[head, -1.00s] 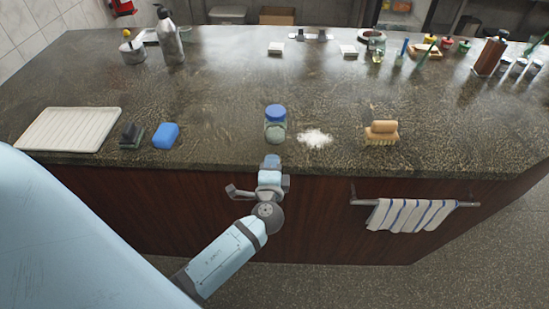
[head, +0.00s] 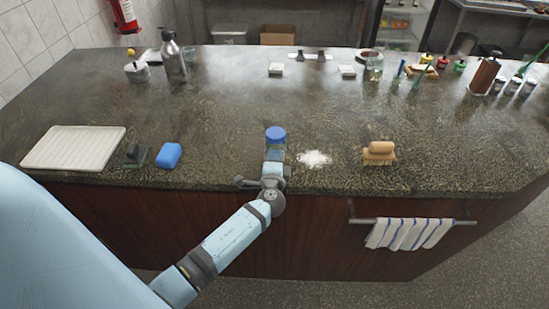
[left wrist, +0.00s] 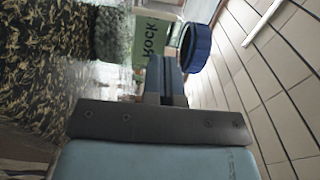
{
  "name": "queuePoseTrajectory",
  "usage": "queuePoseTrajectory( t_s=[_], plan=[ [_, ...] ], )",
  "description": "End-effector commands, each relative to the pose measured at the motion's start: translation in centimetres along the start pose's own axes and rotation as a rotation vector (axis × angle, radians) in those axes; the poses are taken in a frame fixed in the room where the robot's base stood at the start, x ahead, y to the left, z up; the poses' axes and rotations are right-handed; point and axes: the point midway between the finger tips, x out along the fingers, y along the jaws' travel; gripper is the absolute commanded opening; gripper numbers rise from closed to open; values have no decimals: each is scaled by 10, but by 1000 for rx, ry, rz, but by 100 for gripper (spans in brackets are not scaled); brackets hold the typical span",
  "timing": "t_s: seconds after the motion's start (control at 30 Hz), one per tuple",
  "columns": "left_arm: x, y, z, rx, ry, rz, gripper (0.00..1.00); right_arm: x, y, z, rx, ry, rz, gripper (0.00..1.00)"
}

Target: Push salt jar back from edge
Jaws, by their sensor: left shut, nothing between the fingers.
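The salt jar (head: 275,135) stands upright near the front edge of the dark stone counter (head: 225,125). Its blue lid shows above my gripper in the head view, and its lower front is mostly hidden. In the left wrist view the jar (left wrist: 152,35) appears sideways, with a green label and blue lid. My left gripper (head: 273,158) is shut and empty, at the counter edge right in front of the jar. Its closed fingers (left wrist: 164,75) point at the jar; I cannot tell whether they touch it. My right gripper is not in view.
A patch of spilled white salt (head: 314,158) lies just right of the jar, then a wooden brush (head: 379,152). A blue sponge (head: 168,155) and a white tray (head: 75,148) lie left. The counter behind the jar is clear. A striped towel (head: 408,233) hangs in front.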

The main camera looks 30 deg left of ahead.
Motion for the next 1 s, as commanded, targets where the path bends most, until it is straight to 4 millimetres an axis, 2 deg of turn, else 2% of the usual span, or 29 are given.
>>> queuePoseTrajectory(
  t_s=[0.07, 0.17, 0.5, 0.6, 0.7, 0.8, 1.0],
  plan=[
    [4, 2, 0, 0, -1, -1, 0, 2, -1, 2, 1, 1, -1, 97],
    [22, 4, 0, -2, -1, -4, 0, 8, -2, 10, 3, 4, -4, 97],
    [122, 6, 0, -1, -1, -5, 0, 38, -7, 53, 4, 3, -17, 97],
    [146, 5, 0, -1, -1, -3, 0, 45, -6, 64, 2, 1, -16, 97],
    [162, 4, 0, -1, 0, -1, 0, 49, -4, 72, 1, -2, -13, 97],
    [170, 1, 0, 0, 0, -1, 0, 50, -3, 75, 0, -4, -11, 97],
    [171, 0, 0, 0, 0, 0, 0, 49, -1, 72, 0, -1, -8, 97]
  ],
)
